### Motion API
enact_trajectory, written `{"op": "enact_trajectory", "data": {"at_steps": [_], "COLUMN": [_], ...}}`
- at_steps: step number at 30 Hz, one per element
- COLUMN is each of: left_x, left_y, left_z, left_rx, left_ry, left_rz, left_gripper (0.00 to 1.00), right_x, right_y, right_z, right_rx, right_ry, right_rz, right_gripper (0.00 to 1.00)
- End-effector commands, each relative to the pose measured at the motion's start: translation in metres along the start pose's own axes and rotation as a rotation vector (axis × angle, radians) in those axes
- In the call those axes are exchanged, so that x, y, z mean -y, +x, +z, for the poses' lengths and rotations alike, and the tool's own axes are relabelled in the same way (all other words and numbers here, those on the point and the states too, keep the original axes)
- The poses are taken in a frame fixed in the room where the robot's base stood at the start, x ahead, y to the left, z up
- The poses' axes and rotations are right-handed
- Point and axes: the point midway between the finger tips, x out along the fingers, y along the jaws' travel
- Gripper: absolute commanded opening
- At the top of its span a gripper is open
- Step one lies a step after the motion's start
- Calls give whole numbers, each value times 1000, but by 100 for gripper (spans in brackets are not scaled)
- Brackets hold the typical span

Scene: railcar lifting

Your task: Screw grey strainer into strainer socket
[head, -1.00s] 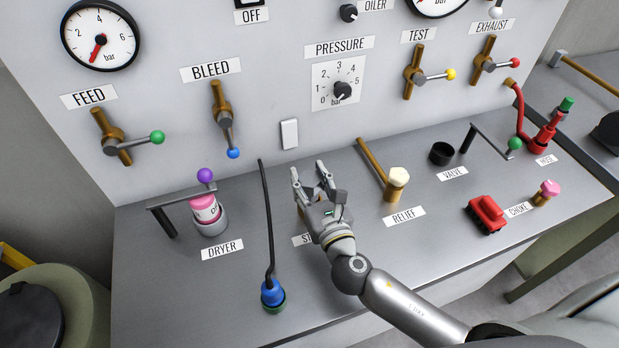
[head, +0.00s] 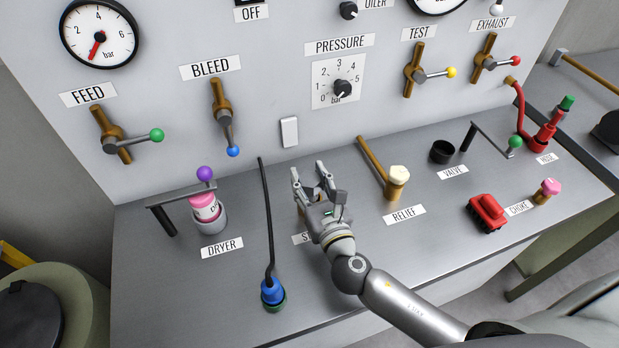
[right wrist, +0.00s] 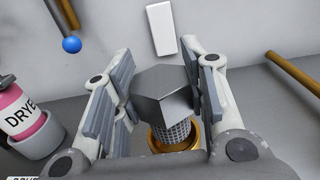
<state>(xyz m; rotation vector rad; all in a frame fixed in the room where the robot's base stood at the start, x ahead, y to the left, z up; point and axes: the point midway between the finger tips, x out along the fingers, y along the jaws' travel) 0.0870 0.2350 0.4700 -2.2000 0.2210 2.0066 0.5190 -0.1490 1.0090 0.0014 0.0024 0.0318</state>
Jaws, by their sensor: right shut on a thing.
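The grey strainer (right wrist: 165,92) has a hexagonal head and a mesh cylinder below it. In the right wrist view my right gripper (right wrist: 160,85) is shut on the head, with a finger pad on each side. The brass strainer socket (right wrist: 157,140) is a round ring right below the mesh. The mesh's lower end is at the ring; I cannot tell how deep it sits. In the head view my right gripper (head: 310,180) is over the bench behind a label that it partly covers, and it hides the strainer and socket. My left gripper is not in view.
The pink dryer cartridge (head: 205,207) stands to the left, and a blue plug with a black cable (head: 271,292) is in front left. A red toy railcar (head: 487,213) is farther right.

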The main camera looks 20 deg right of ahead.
Motion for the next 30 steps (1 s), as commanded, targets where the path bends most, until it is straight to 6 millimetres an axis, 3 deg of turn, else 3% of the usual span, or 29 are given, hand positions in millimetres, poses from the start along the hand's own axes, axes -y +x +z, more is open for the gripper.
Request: {"op": "enact_trajectory", "data": {"at_steps": [30], "left_x": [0], "left_y": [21], "left_z": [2], "left_rx": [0], "left_ry": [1], "left_rz": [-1], "left_gripper": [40], "right_x": [0], "right_y": [0], "right_z": [-26], "right_rx": [2], "right_ry": [-1], "right_rz": [0], "right_gripper": [8]}}
